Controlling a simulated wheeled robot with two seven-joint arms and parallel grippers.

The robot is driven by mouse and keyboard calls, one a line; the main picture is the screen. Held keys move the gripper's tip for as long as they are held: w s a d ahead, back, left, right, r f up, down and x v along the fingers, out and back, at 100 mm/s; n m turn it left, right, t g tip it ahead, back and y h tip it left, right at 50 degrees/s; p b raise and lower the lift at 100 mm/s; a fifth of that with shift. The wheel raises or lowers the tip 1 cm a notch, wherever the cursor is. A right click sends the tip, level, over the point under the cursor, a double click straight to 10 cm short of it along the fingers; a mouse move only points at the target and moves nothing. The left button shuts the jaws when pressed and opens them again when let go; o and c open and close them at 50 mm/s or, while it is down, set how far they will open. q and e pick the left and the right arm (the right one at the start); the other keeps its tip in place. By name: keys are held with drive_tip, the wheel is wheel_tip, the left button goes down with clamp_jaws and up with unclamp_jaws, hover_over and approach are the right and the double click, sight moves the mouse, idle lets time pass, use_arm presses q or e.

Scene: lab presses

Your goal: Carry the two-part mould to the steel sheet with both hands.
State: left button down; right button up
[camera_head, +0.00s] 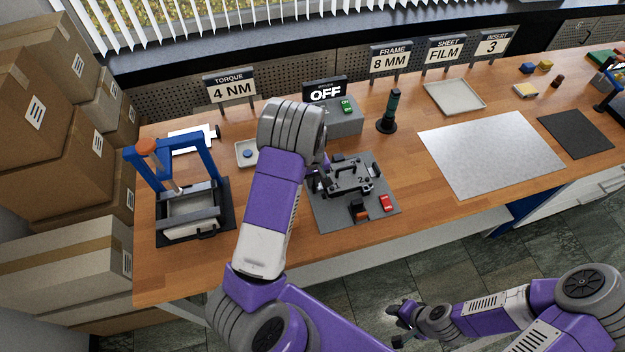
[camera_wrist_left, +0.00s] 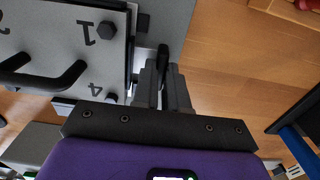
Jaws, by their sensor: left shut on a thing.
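The two-part mould (camera_head: 348,180) is a grey metal block with black handles and stamped numbers. It sits on a dark grey base plate (camera_head: 325,220) in the middle of the table. Its numbered top also shows in the left wrist view (camera_wrist_left: 62,35). My left gripper (camera_head: 322,178) is at the mould's left side, partly hidden by my wrist. In the left wrist view its jaws (camera_wrist_left: 163,75) are shut on a dark bar beside the mould, apparently its side handle. The steel sheet (camera_head: 490,152) lies flat and bare to the right. My right gripper (camera_head: 396,325) is empty and open, low in front of the table.
A blue-framed press (camera_head: 180,165) stands at the left. A switch box (camera_head: 342,118) reading OFF and a dark green tool on a stand (camera_head: 390,110) are behind the mould. A red block (camera_head: 387,203) lies on the base plate. A dark mat (camera_head: 575,133) lies beyond the sheet.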

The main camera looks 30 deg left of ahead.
use_arm(q)
drive_tip(key=shift+s+d, duration=0.7)
drive_tip(key=shift+d, duration=0.2)
drive_tip(key=shift+s+d+f, duration=0.1)
drive_tip(key=shift+s+f, duration=0.05)
use_arm(e)
drive_tip(key=shift+s+a+r, duration=0.15)
drive_tip(key=shift+s+r, duration=0.1)
use_arm(q)
drive_tip(key=c, duration=1.6)
unclamp_jaws()
drive_tip(key=o, duration=0.5)
drive_tip(key=shift+d, duration=0.15)
use_arm(e)
drive_tip(key=shift+s, duration=0.1)
use_arm(q)
drive_tip(key=shift+a, duration=0.2)
drive_tip(key=shift+r, duration=0.35)
wheel_tip(320, 180, up, 7)
drive_tip(key=p, duration=0.1)
use_arm(e)
drive_tip(key=shift+r, duration=0.35)
